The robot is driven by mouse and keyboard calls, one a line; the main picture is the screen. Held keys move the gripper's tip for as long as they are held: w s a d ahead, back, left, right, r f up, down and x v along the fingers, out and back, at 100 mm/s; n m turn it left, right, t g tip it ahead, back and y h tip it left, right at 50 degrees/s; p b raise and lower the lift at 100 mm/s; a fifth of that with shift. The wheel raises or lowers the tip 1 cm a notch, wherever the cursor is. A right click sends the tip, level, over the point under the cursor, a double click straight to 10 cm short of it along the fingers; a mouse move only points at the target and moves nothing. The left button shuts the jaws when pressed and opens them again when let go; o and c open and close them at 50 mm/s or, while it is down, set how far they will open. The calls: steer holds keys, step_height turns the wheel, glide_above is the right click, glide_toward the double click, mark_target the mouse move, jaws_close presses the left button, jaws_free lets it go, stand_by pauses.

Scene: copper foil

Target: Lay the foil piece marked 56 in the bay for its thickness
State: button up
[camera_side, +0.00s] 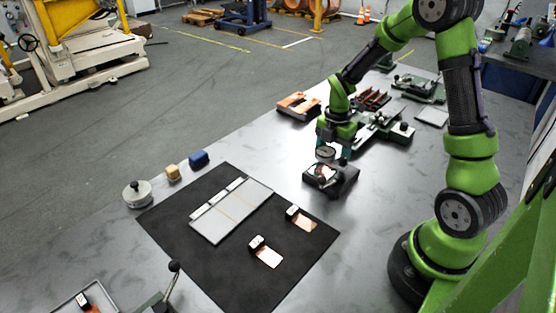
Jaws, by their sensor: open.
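My gripper (333,160) is open, pointing down just above a small dark stand (345,184) with a round part and a copper-coloured patch on it. I cannot tell whether the fingers touch anything there. A flat pale board (246,203) with thin dividing lines and a label strip along its left edge lies on the black mat; its bays look empty. One copper foil piece with a black, white-topped tag (268,258) lies on the mat at the board's lower right. Another tagged foil piece (303,222) lies farther right. The numbers are too small to read.
The black mat (200,262) lies on a grey metal table. A third tagged piece (86,302) sits in a tray at bottom left, near a black-knobbed lever (174,267).

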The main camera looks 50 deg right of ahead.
steer(key=shift+f, duration=0.1)
steer(key=c, duration=1.2)
steer(key=shift+o, duration=0.2)
steer(key=shift+d, duration=2.7)
step_height(320, 180, up, 7)
stand_by(0.6)
